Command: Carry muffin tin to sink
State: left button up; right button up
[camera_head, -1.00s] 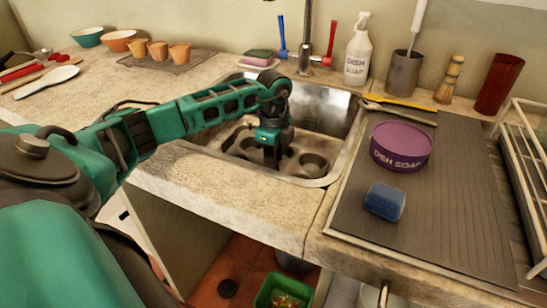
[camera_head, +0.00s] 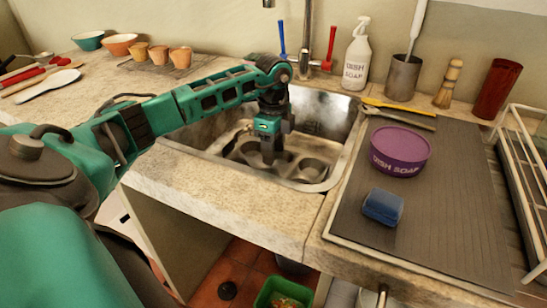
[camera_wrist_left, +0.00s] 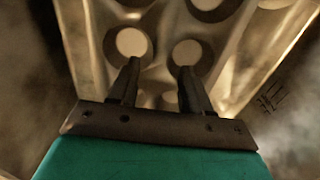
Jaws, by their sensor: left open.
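The metal muffin tin (camera_head: 292,168) lies inside the sink (camera_head: 322,115), its cups facing up. My left gripper (camera_head: 268,160) points down over the tin inside the basin and hides part of it. In the left wrist view the two fingers of this gripper (camera_wrist_left: 158,66) are apart, with nothing held between them. The tin (camera_wrist_left: 228,72) lies beneath them there, with round cups near both fingertips. I cannot tell whether the fingertips touch it. My right gripper is not in view.
A purple dish soap tub (camera_head: 400,152) and a blue sponge (camera_head: 383,206) sit on the dark drying mat (camera_head: 440,220) at right. A spray bottle (camera_head: 356,60) and the faucet (camera_head: 306,45) stand behind the sink. The front-left counter (camera_head: 235,195) is clear.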

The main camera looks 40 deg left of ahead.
pick_arm(q)
notch_tip(320, 180, up, 8)
jog(key=p, duration=0.1)
jog(key=shift+f, duration=0.15)
dwell(0.5)
